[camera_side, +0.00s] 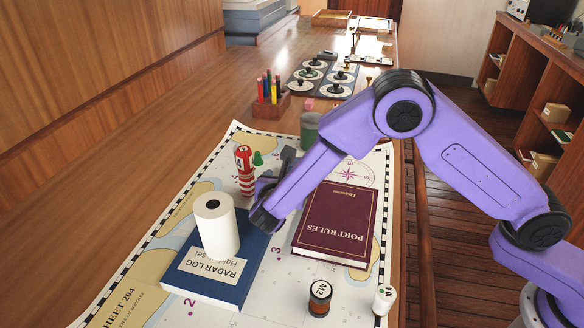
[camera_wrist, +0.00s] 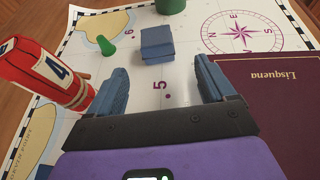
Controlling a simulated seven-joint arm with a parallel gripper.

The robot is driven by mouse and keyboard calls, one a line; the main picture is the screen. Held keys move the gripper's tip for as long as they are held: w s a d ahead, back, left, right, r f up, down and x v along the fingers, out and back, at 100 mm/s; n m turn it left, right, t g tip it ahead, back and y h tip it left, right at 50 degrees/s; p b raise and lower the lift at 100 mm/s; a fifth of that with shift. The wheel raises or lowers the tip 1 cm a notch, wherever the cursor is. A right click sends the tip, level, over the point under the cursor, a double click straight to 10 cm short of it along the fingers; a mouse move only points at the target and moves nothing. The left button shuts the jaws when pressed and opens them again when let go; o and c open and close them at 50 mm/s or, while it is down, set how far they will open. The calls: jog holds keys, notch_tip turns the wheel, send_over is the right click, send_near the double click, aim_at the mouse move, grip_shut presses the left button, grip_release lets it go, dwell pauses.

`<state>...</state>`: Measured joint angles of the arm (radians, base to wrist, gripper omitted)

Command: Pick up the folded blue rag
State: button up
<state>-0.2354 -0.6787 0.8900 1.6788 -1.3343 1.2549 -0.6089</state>
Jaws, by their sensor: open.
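The folded blue rag (camera_wrist: 157,45) shows in the wrist view as a small blue block lying on the chart, just beyond my fingertips and roughly centred between them. My gripper (camera_wrist: 161,75) is open, with its two blue-grey fingers apart and only bare chart between them. In the side view my gripper (camera_side: 277,172) is low over the chart, between the red-and-white striped figure and the maroon book.
The striped figure (camera_wrist: 42,72) stands close left of my gripper, and the maroon book (camera_wrist: 265,110) lies close right. A green pawn (camera_wrist: 104,47) and green can (camera_wrist: 170,5) are near the rag. A blue book (camera_side: 197,275) carries a white roll (camera_side: 216,225).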

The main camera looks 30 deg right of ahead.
jog(key=shift+a+f+x, duration=0.1)
jog(key=shift+f+x, duration=0.05)
jog(key=shift+x, duration=1.6)
jog(key=shift+a+f+x, duration=0.1)
jog(key=shift+a+x, duration=0.05)
jog(key=shift+x, duration=1.55)
jog(key=c, duration=1.1)
